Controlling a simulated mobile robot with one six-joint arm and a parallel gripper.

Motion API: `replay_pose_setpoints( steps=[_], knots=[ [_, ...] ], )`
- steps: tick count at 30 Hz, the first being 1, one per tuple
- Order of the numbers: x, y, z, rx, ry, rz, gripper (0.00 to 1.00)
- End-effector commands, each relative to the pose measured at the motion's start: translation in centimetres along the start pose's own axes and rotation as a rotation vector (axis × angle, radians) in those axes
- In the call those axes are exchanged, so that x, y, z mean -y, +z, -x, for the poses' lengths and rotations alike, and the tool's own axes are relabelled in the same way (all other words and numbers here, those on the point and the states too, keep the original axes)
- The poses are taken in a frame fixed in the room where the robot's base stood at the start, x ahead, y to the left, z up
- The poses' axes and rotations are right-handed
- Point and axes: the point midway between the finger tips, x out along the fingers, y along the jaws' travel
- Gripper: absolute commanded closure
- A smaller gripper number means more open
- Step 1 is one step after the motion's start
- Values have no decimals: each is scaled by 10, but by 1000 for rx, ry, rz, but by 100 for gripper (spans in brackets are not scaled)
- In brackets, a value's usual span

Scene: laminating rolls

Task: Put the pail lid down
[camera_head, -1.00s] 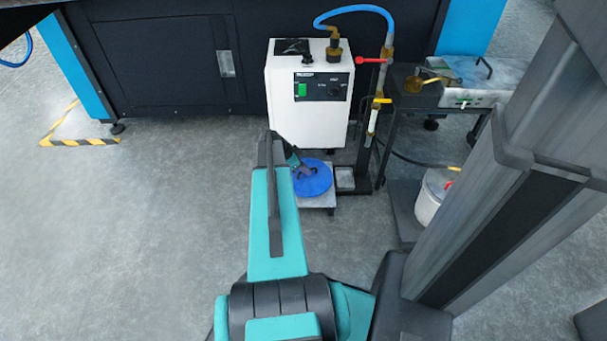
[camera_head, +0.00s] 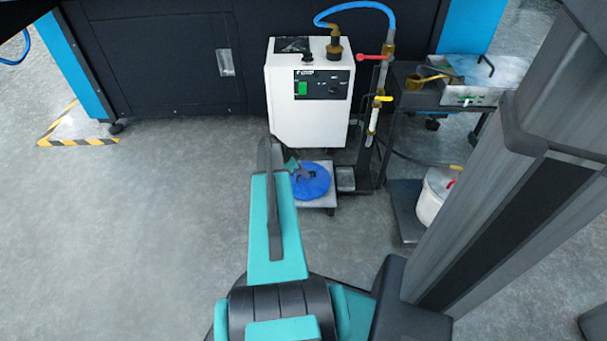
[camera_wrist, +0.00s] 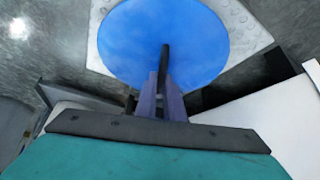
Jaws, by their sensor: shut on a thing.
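The pail lid (camera_head: 313,184) is a round blue disc in front of the white unit, over a low grey stand (camera_head: 329,200). In the wrist view the lid (camera_wrist: 150,35) lies flat over the pale stand top (camera_wrist: 250,20). My gripper (camera_wrist: 165,60) is shut at the lid's middle, on a dark upright handle. In the head view my gripper (camera_head: 303,174) is small and partly behind my arm. Whether the lid touches the stand or hovers just above it, I cannot tell.
The white unit (camera_head: 308,100) stands close behind the stand. Pipework with a red lever (camera_head: 370,57) and a dark floor tray (camera_head: 346,178) are to the right. A white pail (camera_head: 432,195) stands on a low dark platform farther right. Floor on the left is clear.

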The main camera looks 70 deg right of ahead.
Motion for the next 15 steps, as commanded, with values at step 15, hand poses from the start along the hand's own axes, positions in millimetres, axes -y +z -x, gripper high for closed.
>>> replay_pose_setpoints(
  steps=[15],
  knots=[
    [0, 1, -2, 0, 0, 0, 73]
  ],
)
